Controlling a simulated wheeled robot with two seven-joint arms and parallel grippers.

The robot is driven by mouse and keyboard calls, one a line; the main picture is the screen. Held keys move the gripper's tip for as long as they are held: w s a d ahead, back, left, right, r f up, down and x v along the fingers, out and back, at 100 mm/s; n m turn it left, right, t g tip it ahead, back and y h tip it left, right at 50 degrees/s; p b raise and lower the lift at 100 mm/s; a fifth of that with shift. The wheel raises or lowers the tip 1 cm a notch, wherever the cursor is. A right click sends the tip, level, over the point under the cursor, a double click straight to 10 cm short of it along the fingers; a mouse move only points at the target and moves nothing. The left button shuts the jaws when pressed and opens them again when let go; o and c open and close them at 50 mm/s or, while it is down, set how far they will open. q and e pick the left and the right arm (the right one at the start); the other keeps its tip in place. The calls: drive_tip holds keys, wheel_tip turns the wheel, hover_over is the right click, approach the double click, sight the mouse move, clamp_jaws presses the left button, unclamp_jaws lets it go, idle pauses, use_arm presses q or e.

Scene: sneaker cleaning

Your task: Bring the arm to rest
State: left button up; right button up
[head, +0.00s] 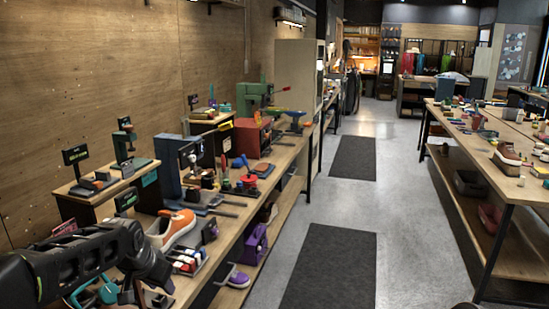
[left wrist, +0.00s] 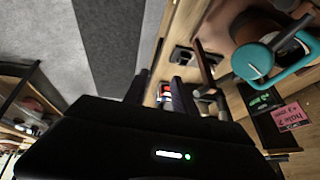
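My left arm (head: 85,262) reaches in from the left over the near end of the left workbench. Its gripper shows in the left wrist view (left wrist: 160,88), with two dark fingers apart and nothing visible held between them. In the head view the fingers are hard to make out against the dark clutter. A teal-handled item (left wrist: 262,62) lies close to the gripper's right in the left wrist view. My right gripper is not in view.
The left bench holds a rack of small bottles (head: 188,260), a blue press (head: 168,165), a green machine (head: 255,97) and brushes. The aisle with dark mats (head: 328,268) is clear. Another loaded table (head: 475,130) stands right.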

use_arm(q)
drive_tip(key=s+d+f+n+h, duration=0.1)
drive_tip(key=s+d+f, duration=0.1)
drive_tip(key=d+f, duration=0.45)
drive_tip(key=s+d+f+h, duration=0.1)
drive_tip(key=s+d+f, duration=0.15)
drive_tip(key=f, duration=0.65)
drive_tip(key=s+d+f+n+h, duration=0.1)
drive_tip(key=s+d+f, duration=0.1)
drive_tip(key=d+f, duration=0.4)
drive_tip(key=s+d+f+n+g, duration=0.1)
drive_tip(key=s+f, duration=0.4)
drive_tip(key=s, duration=0.3)
drive_tip(key=s+d+f+n+g, duration=0.1)
drive_tip(key=s+d+f+g, duration=0.1)
drive_tip(key=s+f, duration=0.4)
drive_tip(key=s+d+f+g+h, duration=0.1)
drive_tip(key=s+f, duration=0.4)
drive_tip(key=s, duration=0.7)
drive_tip(key=shift+d+f+n+g, duration=0.4)
drive_tip(key=shift+d+g, duration=0.1)
drive_tip(key=shift+d, duration=0.2)
drive_tip(key=shift+a, duration=0.1)
